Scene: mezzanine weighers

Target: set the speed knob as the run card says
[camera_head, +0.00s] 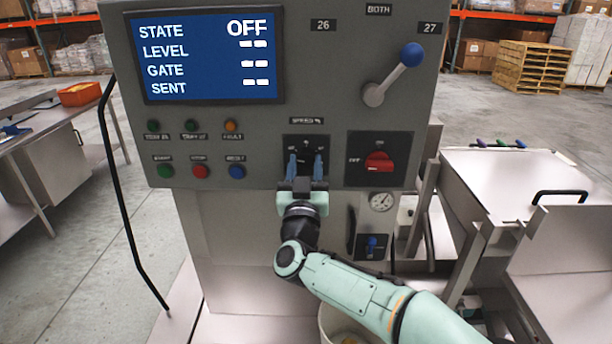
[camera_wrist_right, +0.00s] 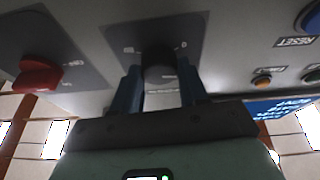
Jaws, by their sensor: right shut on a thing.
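The speed knob (camera_wrist_right: 159,64) is a dark round knob on a black plate, under the "SPEED %" label (camera_head: 307,121) on the grey control panel. My right gripper (camera_head: 305,163) reaches up to it from below, with one blue finger on each side, shut on the knob. The fingers and their shadow hide most of the knob in the head view, and I cannot read its setting. The blue display (camera_head: 207,56) reads STATE OFF, with dashes for LEVEL, GATE and SENT. I see no run card. My left gripper is not in view.
A red switch (camera_head: 379,162) sits just right of the knob, marked OFF at its left. A blue-ball lever (camera_head: 393,75) stands above it. Several lamps and push buttons (camera_head: 200,171) lie to the left.

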